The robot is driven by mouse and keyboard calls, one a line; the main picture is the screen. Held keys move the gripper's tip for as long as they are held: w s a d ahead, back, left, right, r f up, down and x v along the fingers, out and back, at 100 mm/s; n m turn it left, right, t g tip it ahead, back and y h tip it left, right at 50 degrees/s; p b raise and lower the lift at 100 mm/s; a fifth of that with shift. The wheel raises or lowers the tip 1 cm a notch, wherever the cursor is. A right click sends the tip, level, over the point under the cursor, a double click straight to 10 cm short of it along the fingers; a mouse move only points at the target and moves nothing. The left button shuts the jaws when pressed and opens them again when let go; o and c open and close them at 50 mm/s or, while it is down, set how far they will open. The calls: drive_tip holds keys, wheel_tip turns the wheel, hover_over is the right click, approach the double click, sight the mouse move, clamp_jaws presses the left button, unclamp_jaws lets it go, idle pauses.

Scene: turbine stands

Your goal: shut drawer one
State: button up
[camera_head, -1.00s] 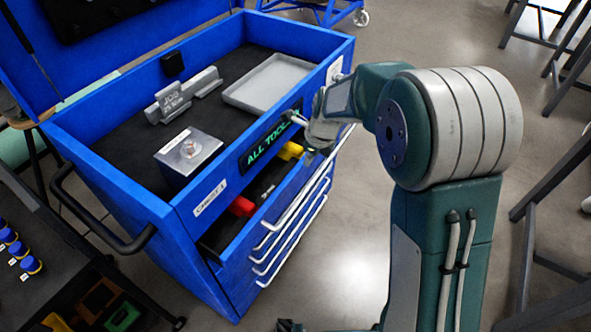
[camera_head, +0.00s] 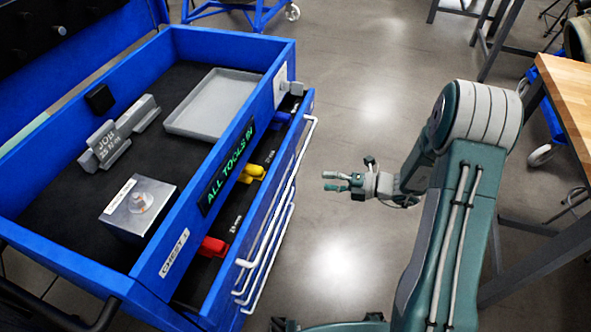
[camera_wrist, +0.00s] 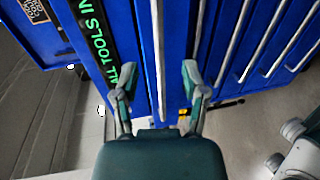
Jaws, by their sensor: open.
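The blue tool chest (camera_head: 178,262) stands on the left in the head view. Its top drawer (camera_head: 262,205) is partly open toward the right, and red (camera_head: 213,247), yellow (camera_head: 252,172) and blue (camera_head: 282,117) tools show inside it. The drawer's pale bar handle (camera_head: 291,187) runs along its front. My gripper (camera_head: 330,181) is open and empty, to the right of the drawer and apart from the handle, with its fingers toward the chest. In the wrist view, my open gripper (camera_wrist: 156,77) faces the blue drawer fronts and pale handles (camera_wrist: 237,40).
On the chest top are a grey tray (camera_head: 212,103), a metal block (camera_head: 138,205) and a grey torque-marked holder (camera_head: 118,134). A wood-topped bench (camera_head: 570,95) stands at the right. The floor (camera_head: 345,120) between chest and arm is clear.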

sight(291, 175)
drive_tip(key=x, duration=1)
drive_tip(key=shift+w+a, duration=0.25)
drive_tip(key=shift+w, duration=0.1)
drive_tip(key=shift+a, duration=0.15)
clamp_jaws()
